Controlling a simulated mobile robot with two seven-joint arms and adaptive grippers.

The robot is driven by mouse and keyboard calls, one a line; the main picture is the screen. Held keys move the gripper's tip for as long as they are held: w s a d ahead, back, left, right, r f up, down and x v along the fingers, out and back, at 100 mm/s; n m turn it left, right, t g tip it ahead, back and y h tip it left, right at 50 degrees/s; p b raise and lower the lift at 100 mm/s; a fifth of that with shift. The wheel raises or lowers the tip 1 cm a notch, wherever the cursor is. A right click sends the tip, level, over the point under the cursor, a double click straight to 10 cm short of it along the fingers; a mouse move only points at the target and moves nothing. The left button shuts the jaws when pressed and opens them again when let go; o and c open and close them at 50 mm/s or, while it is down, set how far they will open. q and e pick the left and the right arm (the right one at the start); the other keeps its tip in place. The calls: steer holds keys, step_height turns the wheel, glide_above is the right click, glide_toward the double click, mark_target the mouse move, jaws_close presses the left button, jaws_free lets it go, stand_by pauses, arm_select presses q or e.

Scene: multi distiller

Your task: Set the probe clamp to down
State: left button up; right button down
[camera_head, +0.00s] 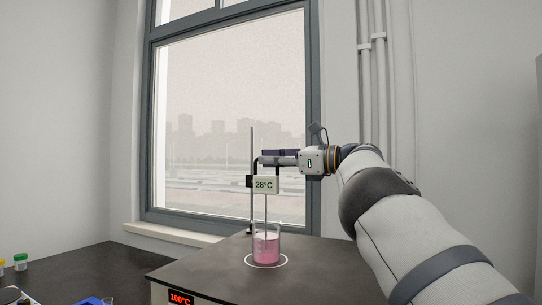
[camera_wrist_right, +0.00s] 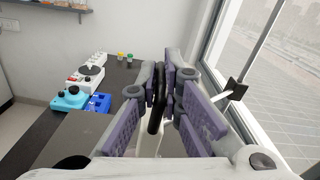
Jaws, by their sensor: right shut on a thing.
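The probe clamp (camera_head: 257,163) is a dark piece beside the upright stand rod (camera_head: 252,145). Below it a white display box (camera_head: 264,185) reads 28°C, and a thin probe hangs from it into a beaker of pink liquid (camera_head: 267,247). My right gripper (camera_head: 268,158) reaches in from the right above the display. It is shut on the dark clamp part, which shows as a black bar (camera_wrist_right: 155,97) between the purple finger pads in the right wrist view. The fingers hide part of the clamp. My left gripper is not in view.
The beaker stands inside a white ring on a dark-topped heater, whose red display (camera_head: 180,298) reads 100°C. A window (camera_head: 230,110) is behind. Small capped bottles (camera_head: 20,262) stand at far left. The wrist view shows a blue rack (camera_wrist_right: 98,102) and white devices (camera_wrist_right: 90,65).

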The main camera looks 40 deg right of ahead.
steer(key=shift+w+f, duration=0.1)
steer(key=shift+f, duration=0.3)
steer(key=c, duration=1.7)
jaws_free()
steer(key=shift+d, duration=0.15)
steer(key=shift+r, duration=0.15)
steer(key=v, duration=1.2)
